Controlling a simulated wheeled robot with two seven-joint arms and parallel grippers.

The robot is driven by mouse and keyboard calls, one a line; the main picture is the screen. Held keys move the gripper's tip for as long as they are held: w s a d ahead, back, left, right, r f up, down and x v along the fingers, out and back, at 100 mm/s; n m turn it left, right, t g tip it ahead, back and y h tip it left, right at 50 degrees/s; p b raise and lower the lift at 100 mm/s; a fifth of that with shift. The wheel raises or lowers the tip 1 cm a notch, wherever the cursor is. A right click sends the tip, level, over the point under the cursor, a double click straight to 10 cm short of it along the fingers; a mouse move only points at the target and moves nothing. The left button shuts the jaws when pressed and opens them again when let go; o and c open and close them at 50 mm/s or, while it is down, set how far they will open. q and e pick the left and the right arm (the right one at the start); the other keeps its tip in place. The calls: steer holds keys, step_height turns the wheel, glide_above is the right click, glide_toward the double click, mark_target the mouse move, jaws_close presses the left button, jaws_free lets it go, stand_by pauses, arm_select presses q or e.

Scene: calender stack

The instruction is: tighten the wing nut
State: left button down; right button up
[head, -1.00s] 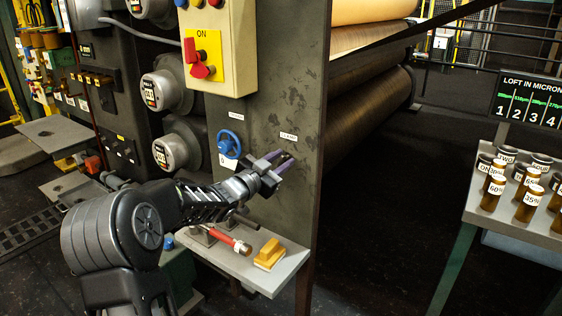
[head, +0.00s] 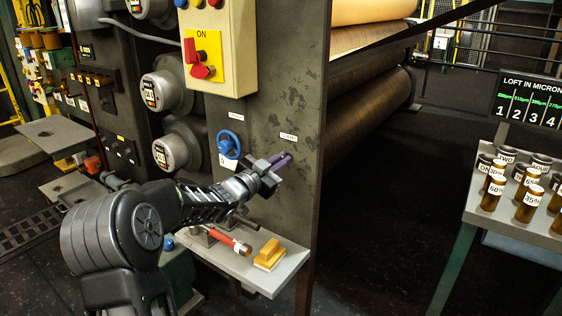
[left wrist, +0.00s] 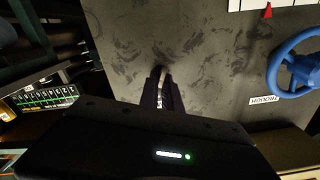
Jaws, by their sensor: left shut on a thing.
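My left gripper (head: 284,161) is at the dark scuffed end panel (head: 268,108), just below a small white label (head: 289,137). In the left wrist view its two dark fingers (left wrist: 164,88) are close together, shut on a small pale metal piece at their tips. This piece looks like the wing nut (left wrist: 164,74) against the panel; the fingers hide most of it. In the head view the wing nut is hidden behind the gripper. My right gripper is in neither view.
A blue handwheel (head: 229,143) is on the panel left of the gripper. Below, a grey shelf (head: 285,275) holds a red-handled tool (head: 230,240) and a yellow block (head: 269,251). A table (head: 480,216) with several brown bottles stands at the right.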

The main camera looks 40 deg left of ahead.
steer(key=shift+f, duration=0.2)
arm_select(q)
steer(key=m+b, duration=0.3)
steer(key=b, duration=0.1)
steer(key=shift+d+f+m, duration=0.1)
steer(key=shift+f+m, duration=0.15)
steer(key=shift+m, duration=0.05)
steer(key=m+b, duration=0.3)
steer(key=shift+m, duration=0.4)
steer(key=m+b, duration=0.3)
steer(key=shift+d+f+m, duration=0.1)
steer(key=shift+f+m, duration=0.05)
steer(key=shift+m, duration=0.15)
steer(key=m+b, duration=0.3)
steer(key=m, duration=0.1)
steer(key=shift+m+b, duration=1.05)
steer(key=shift+m, duration=0.85)
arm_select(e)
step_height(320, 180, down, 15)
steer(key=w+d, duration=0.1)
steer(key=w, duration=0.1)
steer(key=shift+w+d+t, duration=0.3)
arm_select(q)
steer(key=c, duration=1.6)
jaws_free()
